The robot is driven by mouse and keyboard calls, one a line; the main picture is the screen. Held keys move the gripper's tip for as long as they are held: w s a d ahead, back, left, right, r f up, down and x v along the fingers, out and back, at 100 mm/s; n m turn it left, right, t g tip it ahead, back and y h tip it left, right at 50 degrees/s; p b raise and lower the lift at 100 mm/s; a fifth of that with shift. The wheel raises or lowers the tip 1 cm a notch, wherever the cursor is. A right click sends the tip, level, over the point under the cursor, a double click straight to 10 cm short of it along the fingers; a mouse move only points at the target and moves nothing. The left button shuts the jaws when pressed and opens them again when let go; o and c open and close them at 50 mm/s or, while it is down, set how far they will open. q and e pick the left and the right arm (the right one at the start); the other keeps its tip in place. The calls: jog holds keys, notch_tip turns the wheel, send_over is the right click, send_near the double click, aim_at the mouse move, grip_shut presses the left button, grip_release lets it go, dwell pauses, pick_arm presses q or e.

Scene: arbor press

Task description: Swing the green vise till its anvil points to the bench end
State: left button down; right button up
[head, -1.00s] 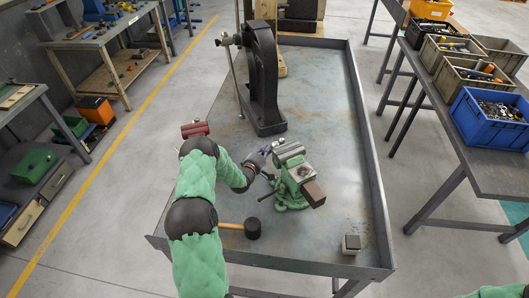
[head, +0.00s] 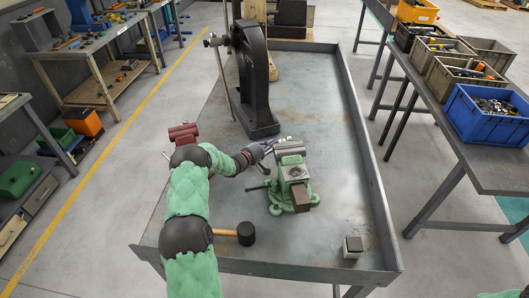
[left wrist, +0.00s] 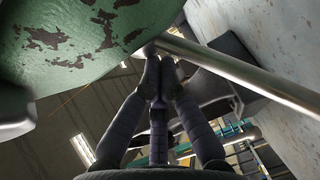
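The green vise (head: 293,176) stands on the bench on its round green base. Its grey jaw end points to the far side, and a brown block (head: 302,197), perhaps the anvil, is at its near end, slightly to the right. My left gripper (head: 267,146) is at the vise's far left side, by the jaws. In the left wrist view its fingers (left wrist: 158,70) are drawn together at the tips, close to a metal bar (left wrist: 235,70) and chipped green paint (left wrist: 85,50). Whether anything is between the tips is unclear. My right gripper is out of view.
The black arbor press (head: 253,80) stands behind the vise. A red vise (head: 183,133) is at the bench's left edge, partly behind my arm. A mallet (head: 245,233) and small block (head: 352,246) lie in front. The bench is clear right of the vise.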

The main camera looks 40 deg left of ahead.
pick_arm(q)
jog(key=shift+w+d+f+m+h+b, duration=0.25)
jog(key=shift+w+d+m+h, duration=0.2)
jog(key=shift+w+d, duration=0.25)
jog(key=shift+w+d+r+b, duration=0.2)
jog(key=shift+w+d+b, duration=0.15)
jog(key=shift+w, duration=0.35)
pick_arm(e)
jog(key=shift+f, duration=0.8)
